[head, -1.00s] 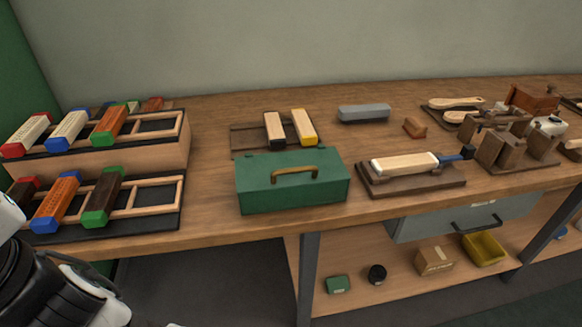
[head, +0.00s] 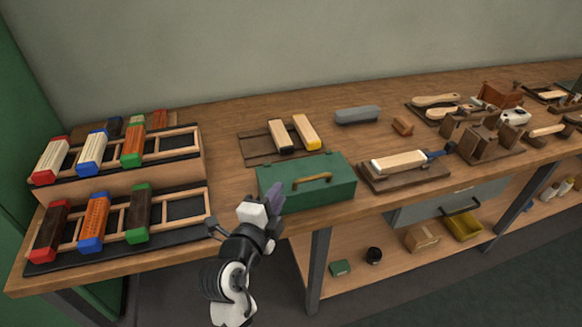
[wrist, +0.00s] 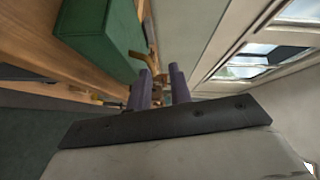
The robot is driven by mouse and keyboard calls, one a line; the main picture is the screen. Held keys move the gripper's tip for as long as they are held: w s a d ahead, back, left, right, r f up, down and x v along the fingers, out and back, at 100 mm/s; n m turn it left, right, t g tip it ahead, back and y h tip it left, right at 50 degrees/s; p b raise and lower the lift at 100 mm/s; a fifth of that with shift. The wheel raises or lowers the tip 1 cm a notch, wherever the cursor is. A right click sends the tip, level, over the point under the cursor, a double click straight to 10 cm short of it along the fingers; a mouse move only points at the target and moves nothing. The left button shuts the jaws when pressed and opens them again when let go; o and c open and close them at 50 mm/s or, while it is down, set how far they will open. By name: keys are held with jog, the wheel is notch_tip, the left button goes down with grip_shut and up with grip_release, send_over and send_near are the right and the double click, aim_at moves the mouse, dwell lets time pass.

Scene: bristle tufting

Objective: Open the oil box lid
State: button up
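The green oil box (head: 330,190) stands near the front edge of the bench with its lid (head: 283,172) closed. A brass-coloured handle (head: 313,180) arches on the box. My gripper (head: 274,198) is at the box's front left corner, to the left of the handle; I cannot tell whether it touches the box. In the wrist view the two purple fingers (wrist: 158,88) are apart with nothing between them. The green box (wrist: 100,35) shows there at upper left, and the handle (wrist: 150,58) lies just beyond the fingertips.
Racks with coloured brush blocks (head: 135,148) stand to the left. A tray with two blocks (head: 258,150) is behind the box. A brush on a wooden base (head: 405,180) is close on its right. A grey drawer (head: 425,208) hangs under the bench.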

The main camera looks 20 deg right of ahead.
aim_at(311, 180)
jog(key=w+d+f+b, duration=0.1)
jog(key=w+d+b, duration=0.1)
jog(key=d, duration=0.2)
jog(key=w+d+f+m+g+b, duration=0.1)
jog(key=w+d+b, duration=0.2)
jog(key=d, duration=0.1)
jog(key=w+d+f+m+h+b, duration=0.1)
jog(key=w+d+b, duration=0.1)
jog(key=w+d, duration=0.1)
jog(key=shift+d+g+b, duration=0.3)
jog(key=shift+d+b, duration=0.1)
dwell(0.3)
grip_shut()
